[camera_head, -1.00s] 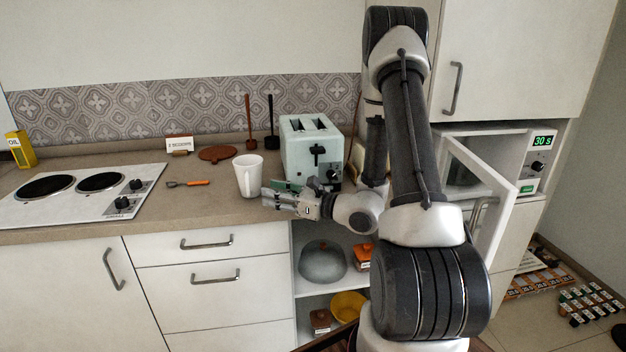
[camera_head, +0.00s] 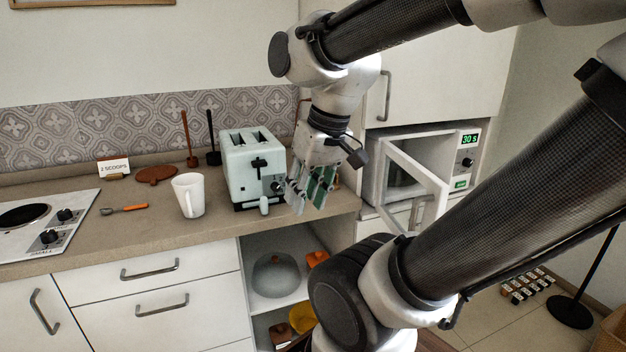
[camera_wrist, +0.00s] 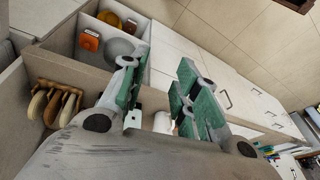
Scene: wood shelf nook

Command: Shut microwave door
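The white microwave (camera_head: 458,146) sits in a nook at the right of the counter. Its display reads 30 s. Its door (camera_head: 418,185) stands open, swung outward toward me, with a see-through pane and a handle. My gripper (camera_head: 308,200) hangs fingers down near the toaster's right side, left of the door and apart from it. In the wrist view my gripper (camera_wrist: 160,95) shows its green-padded fingers spread apart with nothing held between them. The microwave door cannot be made out in the wrist view.
A pale toaster (camera_head: 240,160) and a white mug (camera_head: 188,196) stand on the counter (camera_head: 120,232). Open shelves below hold a grey dome (camera_head: 275,277) and a yellow bowl (camera_head: 301,318). A black stand (camera_head: 572,312) is on the floor at right.

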